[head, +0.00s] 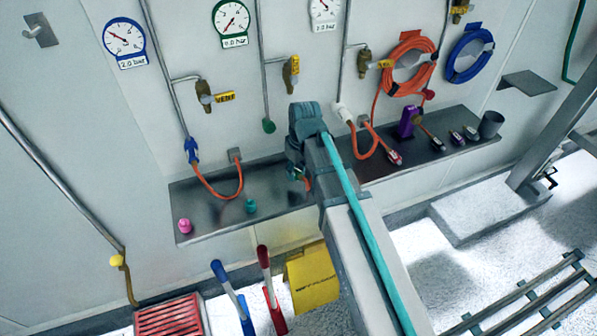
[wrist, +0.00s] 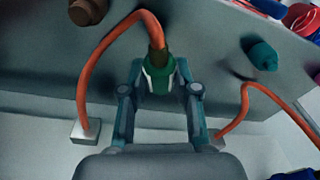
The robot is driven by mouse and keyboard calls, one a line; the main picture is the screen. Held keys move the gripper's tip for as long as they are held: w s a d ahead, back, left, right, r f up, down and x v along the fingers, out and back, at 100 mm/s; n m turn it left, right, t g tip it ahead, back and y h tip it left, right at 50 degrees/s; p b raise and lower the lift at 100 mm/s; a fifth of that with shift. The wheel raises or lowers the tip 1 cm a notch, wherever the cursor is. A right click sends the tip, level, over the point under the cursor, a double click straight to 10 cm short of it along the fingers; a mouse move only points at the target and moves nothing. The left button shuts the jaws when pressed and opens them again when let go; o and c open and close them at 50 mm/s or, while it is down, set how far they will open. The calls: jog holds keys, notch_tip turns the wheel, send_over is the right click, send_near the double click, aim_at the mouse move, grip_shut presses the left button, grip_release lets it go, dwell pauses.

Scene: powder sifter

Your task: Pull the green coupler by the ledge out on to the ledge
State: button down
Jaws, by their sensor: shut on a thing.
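The green coupler (wrist: 158,72) sits between the fingertips of my gripper (wrist: 157,80) in the wrist view, with the fingers shut on it. An orange hose (wrist: 98,50) leaves its end and loops left to a block on the wall. In the head view my gripper (head: 300,172) is low at the wall, over the dark metal ledge (head: 208,220); my arm largely hides the coupler there. Whether the coupler touches the ledge cannot be told. The ledge also fills the upper part of the wrist view (wrist: 212,68).
A teal plug (head: 250,206) and a pink plug (head: 185,226) stand on the ledge at left. An orange hose (head: 218,197) with a blue coupler (head: 192,150) hangs beside them. A purple block (head: 407,122) and a dark cup (head: 491,124) are at right.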

jog(key=shift+w+a+f+b, duration=0.35)
jog(key=shift+w+f+b, duration=0.1)
jog(key=shift+f, duration=0.2)
jog(key=shift+w+a+f+b, duration=0.3)
jog(key=shift+f+b, duration=0.1)
jog(key=shift+f, duration=0.25)
jog(key=shift+f+b, duration=0.3)
jog(key=shift+f, duration=0.55)
jog(key=c, duration=0.8)
grip_release()
jog(key=shift+o, duration=0.2)
jog(key=r, duration=0.4)
jog(key=d+r, duration=0.1)
jog(key=r, duration=0.7)
jog(key=shift+s+d, duration=0.15)
jog(key=shift+s, duration=0.2)
